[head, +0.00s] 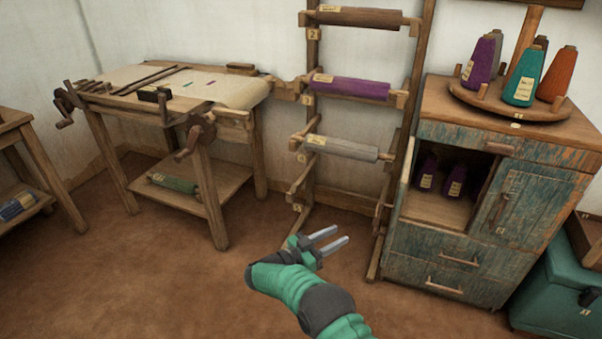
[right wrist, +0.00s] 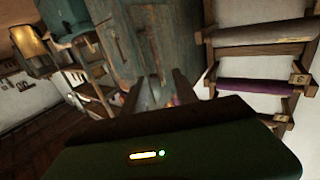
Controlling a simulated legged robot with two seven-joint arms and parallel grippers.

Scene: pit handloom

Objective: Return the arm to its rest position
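My right gripper (head: 333,240) is in the lower middle of the head view, at the end of my green and dark grey arm. Its two grey fingers are parallel with a gap between them, and nothing shows in the gap. It is in front of the wooden roll rack and left of the blue cabinet, apart from both. In the right wrist view the fingers (right wrist: 166,92) also stand apart, with the scene behind them. My left gripper is in neither view.
The rack holds a brown roll (head: 358,17), a purple roll (head: 350,88) and a grey roll (head: 342,148). The worn cabinet (head: 440,255) carries cones on a round stand (head: 515,108). A loom table (head: 130,185) stands left. A teal box (head: 560,290) is lower right. Open floor (head: 150,290) lies left.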

